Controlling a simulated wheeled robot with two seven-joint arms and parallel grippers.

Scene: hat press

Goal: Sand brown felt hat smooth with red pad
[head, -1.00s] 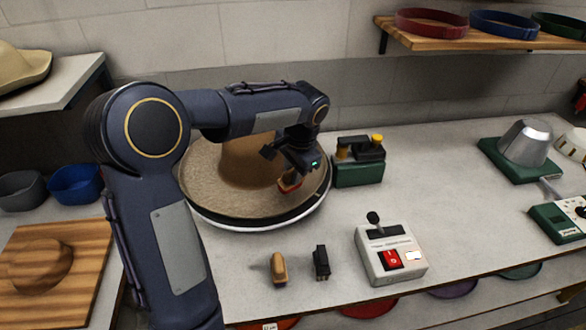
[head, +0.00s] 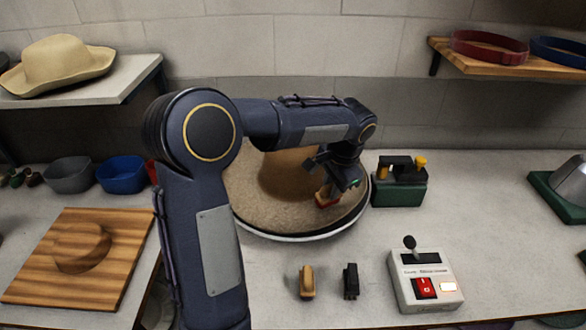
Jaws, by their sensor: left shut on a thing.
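The brown felt hat (head: 262,204) lies brim-flat on a round turntable with a pale rim (head: 300,238), partly hidden behind my left arm. My left gripper (head: 328,190) is over the right part of the brim, shut on the red pad (head: 325,199). The pad is low at the brim beside the crown; I cannot tell whether it presses on the felt. My right gripper is not in view.
A control box (head: 426,280) with a lever and red switch stands at the front right. Two small brushes or blocks, one tan (head: 307,281) and one black (head: 351,281), stand in front of the turntable. A green-based holder (head: 399,185) is close to its right. A wooden board (head: 80,255) lies left.

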